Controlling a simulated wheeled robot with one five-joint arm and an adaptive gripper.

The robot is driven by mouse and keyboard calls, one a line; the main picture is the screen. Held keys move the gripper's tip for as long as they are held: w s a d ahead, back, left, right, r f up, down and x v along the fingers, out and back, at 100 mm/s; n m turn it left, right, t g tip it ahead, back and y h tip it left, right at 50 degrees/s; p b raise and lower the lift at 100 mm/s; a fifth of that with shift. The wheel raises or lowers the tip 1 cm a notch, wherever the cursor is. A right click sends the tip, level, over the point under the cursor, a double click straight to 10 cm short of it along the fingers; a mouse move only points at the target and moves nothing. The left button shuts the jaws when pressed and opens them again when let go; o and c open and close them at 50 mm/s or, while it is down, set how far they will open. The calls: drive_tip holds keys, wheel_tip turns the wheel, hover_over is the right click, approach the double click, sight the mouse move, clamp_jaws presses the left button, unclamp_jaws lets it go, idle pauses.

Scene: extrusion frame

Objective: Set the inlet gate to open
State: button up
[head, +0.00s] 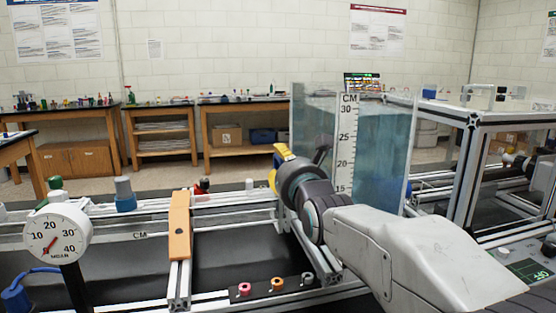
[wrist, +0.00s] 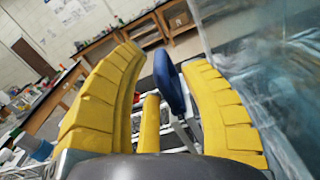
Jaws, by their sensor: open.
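My gripper (head: 278,166) is in front of the clear water tank (head: 381,140), at the tank's left side in the head view. Its yellow fingers are spread open in the wrist view (wrist: 164,60). A blue flat, rounded handle (wrist: 171,84) shows between the fingers in the wrist view, closer to the right finger. It may be the inlet gate's handle; I cannot tell whether a finger touches it. The gate itself and its position are not clear, and my gripper and arm hide part of that area in the head view.
The tank's scale (head: 346,142) stands behind my arm. An orange block (head: 180,225) sits on the extrusion frame, with a round gauge (head: 56,238) at left. Pink, orange and grey rings (head: 276,284) lie on the front rail. Another framed rig stands at right.

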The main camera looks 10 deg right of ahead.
sight(278, 155)
drive_tip(key=shift+w+p, duration=0.3)
drive_tip(key=shift+w, duration=2.9)
drive_tip(key=shift+o, duration=0.2)
clamp_jaws()
